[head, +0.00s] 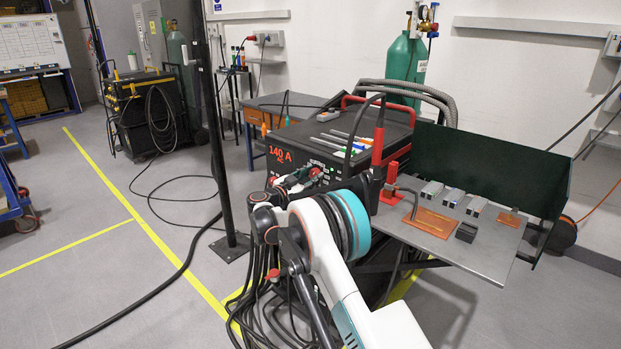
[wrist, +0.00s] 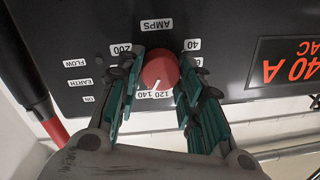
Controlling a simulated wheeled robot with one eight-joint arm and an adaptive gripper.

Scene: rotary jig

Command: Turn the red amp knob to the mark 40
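In the wrist view, which sees the panel upside down, the round red amp knob (wrist: 160,72) sits on the black front panel. Its white pointer line faces the 140 label, beside 120. The marks 40 (wrist: 193,45) and 200 (wrist: 121,49) show on the panel's far side of the knob. My gripper (wrist: 162,66) has its teal fingers on the left and right sides of the knob, shut on it as far as I can see. In the head view my gripper (head: 300,178) is at the front of the welding machine (head: 345,135). The knob is largely hidden there.
A red display (head: 280,155) on the machine reads 140 A AC. A metal table (head: 440,235) with small metal blocks and a dark green screen (head: 490,165) stands to the right. A black post (head: 215,130) and cables are to the left.

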